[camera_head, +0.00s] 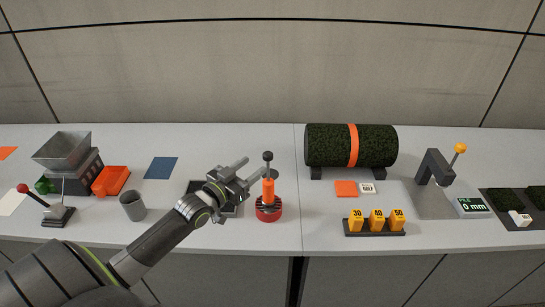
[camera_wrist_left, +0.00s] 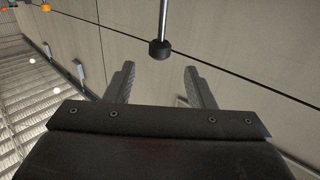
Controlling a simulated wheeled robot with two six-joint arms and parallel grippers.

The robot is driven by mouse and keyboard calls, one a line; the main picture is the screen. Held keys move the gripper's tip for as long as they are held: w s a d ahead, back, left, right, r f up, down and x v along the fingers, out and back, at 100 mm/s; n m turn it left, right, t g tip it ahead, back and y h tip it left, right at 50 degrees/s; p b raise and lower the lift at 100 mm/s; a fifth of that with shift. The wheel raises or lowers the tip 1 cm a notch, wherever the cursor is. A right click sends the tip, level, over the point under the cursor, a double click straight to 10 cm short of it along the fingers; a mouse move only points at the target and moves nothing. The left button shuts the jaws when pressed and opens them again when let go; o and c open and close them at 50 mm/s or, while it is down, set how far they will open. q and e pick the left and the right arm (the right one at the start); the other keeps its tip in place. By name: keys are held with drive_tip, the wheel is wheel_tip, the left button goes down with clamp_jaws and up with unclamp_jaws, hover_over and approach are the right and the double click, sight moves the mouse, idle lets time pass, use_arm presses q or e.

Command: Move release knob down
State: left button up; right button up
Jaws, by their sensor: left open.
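The black release knob (camera_head: 267,156) tops a thin metal rod above an orange cylinder (camera_head: 268,192) on a round red base (camera_head: 268,210). The device stands upright near the middle of the counter. My left gripper (camera_head: 252,172) is open and empty, just left of the rod, with its fingers pointing toward it. In the left wrist view the knob (camera_wrist_left: 160,49) and its rod show centred, just beyond the gap between the open fingertips of the gripper (camera_wrist_left: 159,75). My right gripper is not in view.
A dark green turf roll (camera_head: 325,146) with an orange band lies behind to the right. Several orange weights (camera_head: 377,220) stand in a rack at front right. A grey cup (camera_head: 133,206) and an orange bin (camera_head: 110,180) are on the left. A dark tray lies under my left gripper.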

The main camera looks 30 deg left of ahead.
sight(271, 152)
use_arm(q)
drive_tip(key=w, duration=0.3)
drive_tip(key=w+d+b, duration=0.1)
drive_tip(key=w, duration=0.5)
drive_tip(key=shift+w+d+b, duration=0.15)
drive_tip(key=shift+w+b, duration=0.25)
clamp_jaws()
